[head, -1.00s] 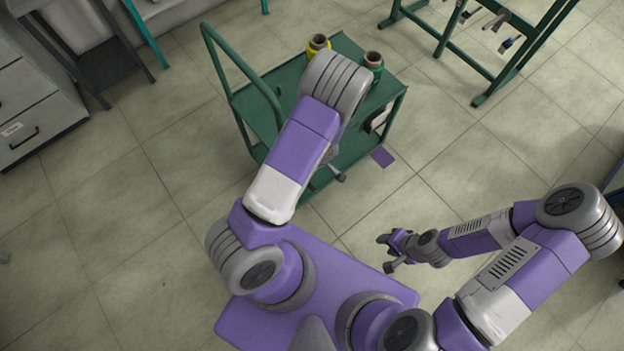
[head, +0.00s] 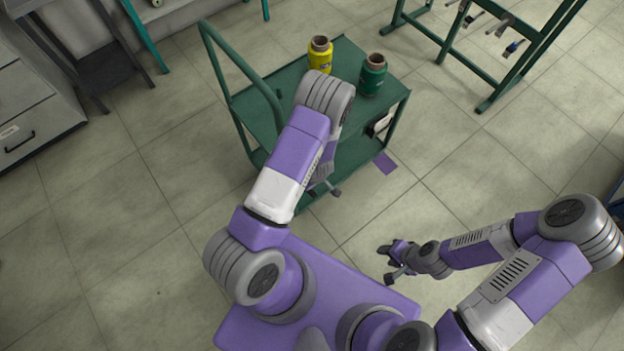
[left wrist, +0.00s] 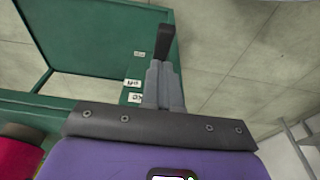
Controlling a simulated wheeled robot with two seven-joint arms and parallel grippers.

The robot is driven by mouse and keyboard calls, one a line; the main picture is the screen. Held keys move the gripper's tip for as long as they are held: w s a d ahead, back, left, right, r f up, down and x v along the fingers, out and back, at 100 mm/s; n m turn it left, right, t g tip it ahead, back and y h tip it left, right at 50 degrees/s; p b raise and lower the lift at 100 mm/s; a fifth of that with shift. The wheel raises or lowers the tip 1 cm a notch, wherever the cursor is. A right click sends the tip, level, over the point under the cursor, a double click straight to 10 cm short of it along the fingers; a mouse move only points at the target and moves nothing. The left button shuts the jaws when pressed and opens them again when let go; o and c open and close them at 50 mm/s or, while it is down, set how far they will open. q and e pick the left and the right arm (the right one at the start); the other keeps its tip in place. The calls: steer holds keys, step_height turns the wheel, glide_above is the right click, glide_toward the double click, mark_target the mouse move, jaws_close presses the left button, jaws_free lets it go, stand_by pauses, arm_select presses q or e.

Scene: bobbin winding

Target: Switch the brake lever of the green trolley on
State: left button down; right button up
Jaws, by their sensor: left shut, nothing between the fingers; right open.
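The green trolley (head: 347,55) stands ahead of me, its tall push handle on the left. My left arm reaches over it and hides part of its deck and near side. In the left wrist view, my left gripper (left wrist: 155,72) is shut with nothing between its fingers. A black bar, which looks like the brake lever (left wrist: 164,40), shows right at its fingertips; I cannot tell whether they touch. Small white labels (left wrist: 133,83) are on the green frame beside it. My right gripper (head: 391,262) is open and empty, over the floor to the right, away from the trolley.
A yellow bobbin (head: 320,57) and a green bobbin (head: 372,78) stand on the trolley deck. A green rack (head: 450,45) is at the back right. A grey drawer cabinet (head: 30,115) is at the left. The floor between cabinet and trolley is clear.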

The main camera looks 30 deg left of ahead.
arm_select(q)
steer(key=shift+s+d+f+b, duration=0.1)
steer(key=shift+d+f+b, duration=0.1)
steer(key=shift+f, duration=0.45)
steer(key=shift+s+d+f+b, duration=0.1)
steer(key=shift+d+f, duration=0.1)
steer(key=shift+f, duration=0.45)
